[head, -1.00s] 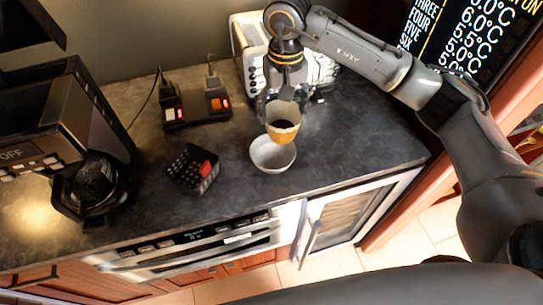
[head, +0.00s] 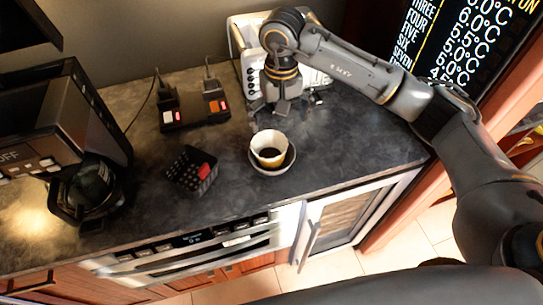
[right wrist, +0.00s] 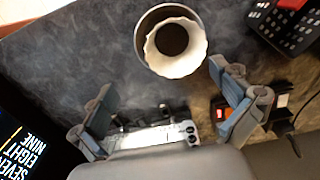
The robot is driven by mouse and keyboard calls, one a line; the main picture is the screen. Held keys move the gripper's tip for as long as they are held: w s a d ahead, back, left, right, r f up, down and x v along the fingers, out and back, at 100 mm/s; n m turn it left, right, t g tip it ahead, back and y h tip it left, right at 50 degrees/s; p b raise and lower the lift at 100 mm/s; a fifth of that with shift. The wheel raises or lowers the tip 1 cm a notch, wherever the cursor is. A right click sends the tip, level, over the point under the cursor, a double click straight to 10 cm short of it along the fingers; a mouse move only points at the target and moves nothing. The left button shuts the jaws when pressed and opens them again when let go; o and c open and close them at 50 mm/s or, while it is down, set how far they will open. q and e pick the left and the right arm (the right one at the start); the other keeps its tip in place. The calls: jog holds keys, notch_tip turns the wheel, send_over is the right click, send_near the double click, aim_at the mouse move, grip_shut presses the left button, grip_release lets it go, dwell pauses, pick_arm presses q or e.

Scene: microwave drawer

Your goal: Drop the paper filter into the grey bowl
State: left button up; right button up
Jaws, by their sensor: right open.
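The paper filter (head: 269,142) is a cream cup shape with dark contents. It sits in the grey bowl (head: 274,172) on the dark counter. In the right wrist view the filter (right wrist: 175,62) is seen from above, and the bowl's rim (right wrist: 143,22) shows around part of it. My right gripper (head: 279,112) is above and behind the bowl, apart from the filter. In the right wrist view its fingers (right wrist: 168,102) are spread wide with nothing between them. My left gripper is not in view.
A black basket (head: 191,170) with a red item stands left of the bowl. A black device with lit switches (head: 194,110) is behind it. A coffee machine (head: 60,130) stands at the left. A white appliance (head: 245,40) is behind my right gripper. The counter right of the bowl is clear.

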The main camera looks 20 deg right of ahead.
notch_tip(320, 180, up, 12)
dwell(0.6)
dwell(0.4)
